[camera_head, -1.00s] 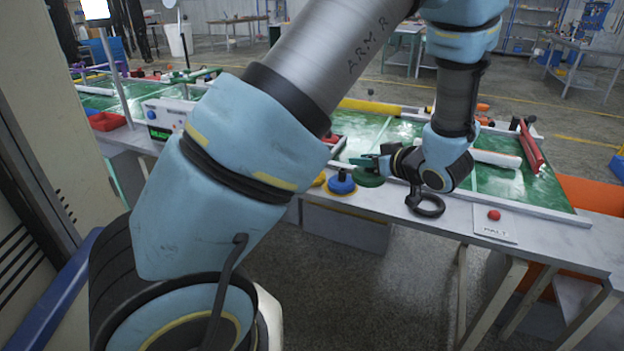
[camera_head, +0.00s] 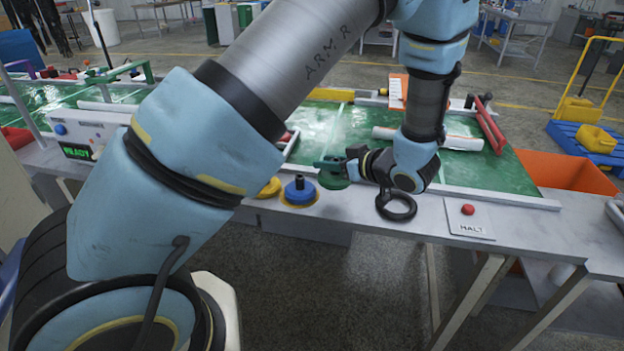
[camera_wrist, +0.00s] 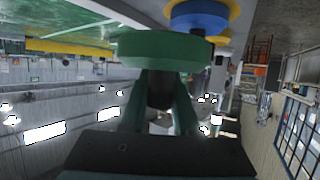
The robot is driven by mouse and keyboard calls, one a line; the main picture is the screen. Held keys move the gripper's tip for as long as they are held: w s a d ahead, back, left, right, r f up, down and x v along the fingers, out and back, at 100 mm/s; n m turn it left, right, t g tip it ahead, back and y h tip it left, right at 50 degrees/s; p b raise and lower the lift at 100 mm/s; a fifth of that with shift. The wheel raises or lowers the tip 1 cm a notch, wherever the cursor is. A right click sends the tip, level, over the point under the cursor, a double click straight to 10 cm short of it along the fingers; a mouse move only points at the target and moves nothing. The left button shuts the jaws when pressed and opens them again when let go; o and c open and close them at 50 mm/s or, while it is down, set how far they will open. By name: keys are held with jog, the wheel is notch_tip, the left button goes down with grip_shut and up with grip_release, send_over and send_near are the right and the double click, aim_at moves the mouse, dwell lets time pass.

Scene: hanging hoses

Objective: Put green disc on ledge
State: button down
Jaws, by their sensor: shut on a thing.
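The green disc (camera_head: 333,181) is in my gripper (camera_head: 338,165), whose fingers are shut on its knob. In the wrist view the disc (camera_wrist: 160,50) is seen edge-on, level across the two green fingers. In the head view it is over the grey ledge (camera_head: 352,207) along the table's front, just right of the blue disc (camera_head: 299,193). I cannot tell whether it touches the ledge. The blue disc stands on a yellow round base and also shows behind the green disc in the wrist view (camera_wrist: 203,14).
A yellow disc (camera_head: 270,188) lies left of the blue one. A black ring (camera_head: 396,207) and a HALT plate with a red button (camera_head: 467,210) lie to the right on the ledge. White rails edge the green tabletop (camera_head: 510,176). My arm hides much of the left.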

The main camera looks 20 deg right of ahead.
aim_at(347, 184)
jog(key=shift+f, duration=2.7)
jog(key=shift+f, duration=0.1)
jog(key=shift+f, duration=0.15)
jog(key=c, duration=0.7)
grip_release()
jog(key=shift+o, duration=0.2)
jog(key=shift+r+p, duration=0.3)
jog(key=b+v, duration=0.1)
jog(key=v, duration=1.1)
jog(key=shift+f+b, duration=0.15)
jog(key=shift+b, duration=0.2)
